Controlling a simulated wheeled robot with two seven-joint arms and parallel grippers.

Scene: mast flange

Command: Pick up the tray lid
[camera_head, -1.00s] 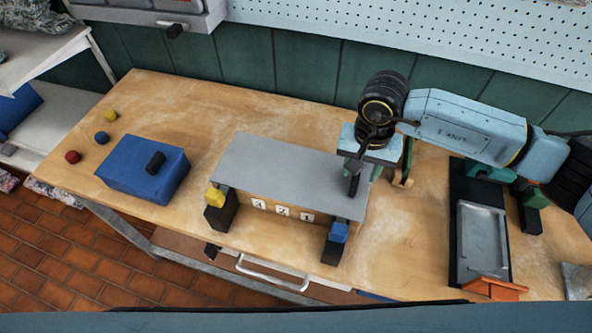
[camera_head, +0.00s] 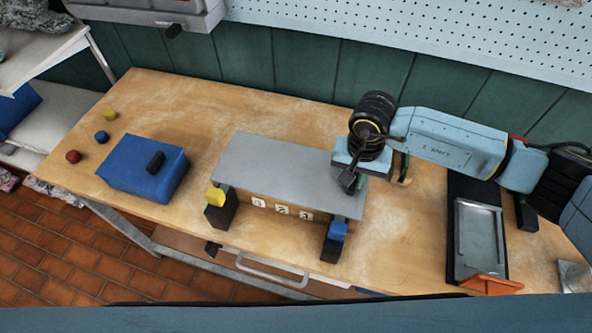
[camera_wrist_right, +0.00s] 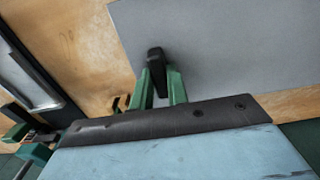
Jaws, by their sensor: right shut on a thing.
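A flat grey plate (camera_head: 280,165), which I take for the tray lid, lies level above the middle of the bench. A black knob (camera_wrist_right: 156,62) stands on it near its right end. My right gripper (camera_head: 349,180) comes down over that end. In the right wrist view its two green fingers (camera_wrist_right: 160,85) are closed about the black knob. The grey plate also fills the upper part of that view (camera_wrist_right: 225,45). I cannot tell whether the plate is clear of what is under it. My left gripper is not in view.
Black blocks with a yellow top (camera_head: 215,197) and a blue top (camera_head: 337,231) stand at the plate's front corners; number tags (camera_head: 281,208) show between them. A blue box (camera_head: 130,170) is left, beside small balls. A metal tray (camera_head: 480,240) in a black frame is right.

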